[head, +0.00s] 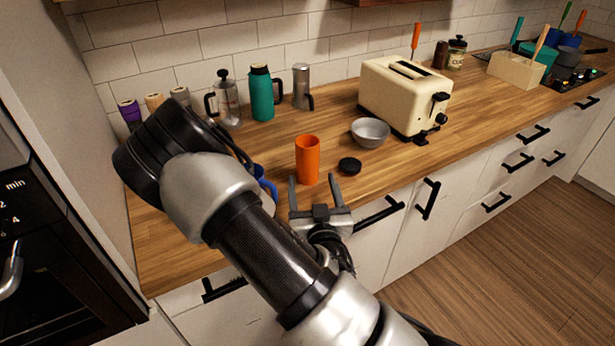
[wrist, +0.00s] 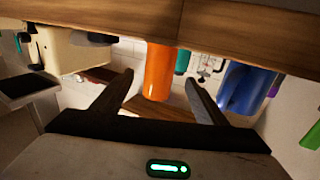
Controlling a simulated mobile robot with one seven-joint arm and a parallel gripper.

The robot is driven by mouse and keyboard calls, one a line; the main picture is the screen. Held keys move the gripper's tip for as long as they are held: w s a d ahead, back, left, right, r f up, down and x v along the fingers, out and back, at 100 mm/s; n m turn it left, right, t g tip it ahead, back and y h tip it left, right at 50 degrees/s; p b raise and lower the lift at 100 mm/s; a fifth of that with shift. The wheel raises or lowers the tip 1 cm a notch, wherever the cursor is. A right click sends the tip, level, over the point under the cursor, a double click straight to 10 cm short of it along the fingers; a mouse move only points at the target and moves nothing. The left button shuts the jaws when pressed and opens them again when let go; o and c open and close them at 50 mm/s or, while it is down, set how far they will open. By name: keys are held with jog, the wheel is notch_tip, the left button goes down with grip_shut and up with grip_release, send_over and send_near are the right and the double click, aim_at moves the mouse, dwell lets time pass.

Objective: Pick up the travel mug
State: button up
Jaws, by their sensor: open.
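An orange cylindrical cup, open at the top, stands upright near the counter's front edge in the head view (head: 307,162); I take it for the travel mug. A flat black lid (head: 349,165) lies just right of it. My gripper (head: 311,182) is open and empty at the front edge, before the mug and apart from it. In the wrist view, which looks upside down, the orange mug (wrist: 158,72) shows between and beyond my open fingers (wrist: 160,80).
A grey bowl (head: 370,132) and a cream toaster (head: 404,97) stand to the right and behind. A teal flask (head: 262,95) and a French press (head: 227,103) stand at the back. Something blue (head: 266,183), partly hidden by my arm, is left of the mug.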

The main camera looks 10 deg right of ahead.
aim_at(309, 167)
jog(key=w, duration=0.3)
jog(key=shift+w+d+b, duration=0.1)
jog(key=shift+b, duration=0.3)
jog(key=shift+w+d, duration=0.15)
jog(key=shift+w, duration=1.35)
jog(key=shift+w+d, duration=0.1)
jog(key=shift+w, duration=1.4)
jog(key=c, duration=1.3)
jog(key=shift+r, duration=0.2)
jog(key=shift+c, duration=0.2)
